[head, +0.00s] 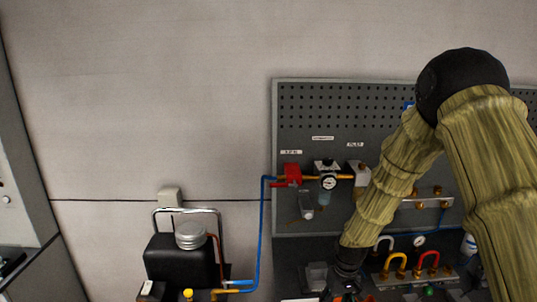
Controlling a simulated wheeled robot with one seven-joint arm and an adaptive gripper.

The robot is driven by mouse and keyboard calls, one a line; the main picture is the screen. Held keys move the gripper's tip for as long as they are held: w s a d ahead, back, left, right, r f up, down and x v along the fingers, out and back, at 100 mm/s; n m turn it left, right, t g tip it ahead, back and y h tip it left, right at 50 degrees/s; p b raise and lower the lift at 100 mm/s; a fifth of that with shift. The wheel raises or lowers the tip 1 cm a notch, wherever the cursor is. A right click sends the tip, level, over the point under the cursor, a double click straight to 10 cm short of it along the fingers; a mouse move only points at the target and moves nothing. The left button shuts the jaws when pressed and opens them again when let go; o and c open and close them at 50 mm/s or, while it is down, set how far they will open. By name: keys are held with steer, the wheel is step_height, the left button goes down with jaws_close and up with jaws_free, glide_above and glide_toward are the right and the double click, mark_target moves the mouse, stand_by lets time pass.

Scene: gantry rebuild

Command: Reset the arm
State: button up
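My arm, in a yellowish ribbed cover with a black elbow, comes in from the right of the head view and bends down in front of the pegboard. My gripper (343,290) is a dark shape at the bottom edge of the view. Its fingers are cut off or too dark and small to make out, so I cannot tell whether it is open, shut or holding anything.
A grey pegboard panel (300,130) carries a red valve (291,174), a round gauge (329,183) and brass fittings. Yellow (395,262) and red (428,261) handles sit low, right of my gripper. A black tank (180,262) with blue tubing stands left. The upper wall is bare.

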steer(key=s+f+m, duration=0.1)
steer(key=s+f, duration=0.8)
steer(key=s, duration=0.3)
steer(key=s+f+m, duration=0.1)
steer(key=s+f, duration=0.8)
steer(key=s, duration=0.3)
steer(key=s+d+f, duration=0.2)
steer(key=s, duration=1.3)
step_height(320, 180, down, 15)
steer(key=h+b, duration=0.1)
steer(key=b, duration=1.4)
steer(key=shift+s+d+m, duration=0.15)
steer(key=shift+d+m, duration=0.1)
steer(key=shift+m, duration=0.15)
